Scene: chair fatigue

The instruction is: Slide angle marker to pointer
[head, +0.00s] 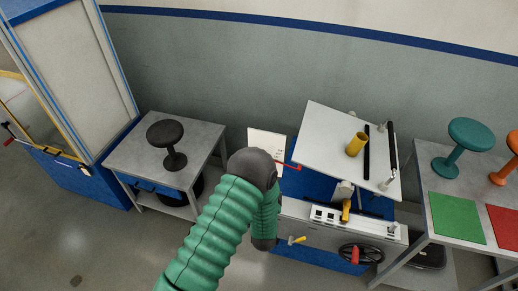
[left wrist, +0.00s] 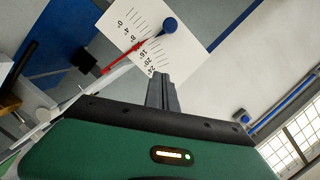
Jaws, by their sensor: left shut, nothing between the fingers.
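The angle scale is a white panel with degree marks (left wrist: 185,48), reading from 0° to 24°. It also shows in the head view (head: 262,141). The angle marker appears as a round blue knob (left wrist: 170,25) on the panel's right part. My right gripper is in neither view.
A tilted white board (head: 325,140) carrying a yellow cylinder (head: 356,144) stands right of the panel. A grey table (head: 135,150) with a black stool (head: 168,140) is at left. Another table (head: 430,155) at right holds a teal stool (head: 465,140) and coloured mats.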

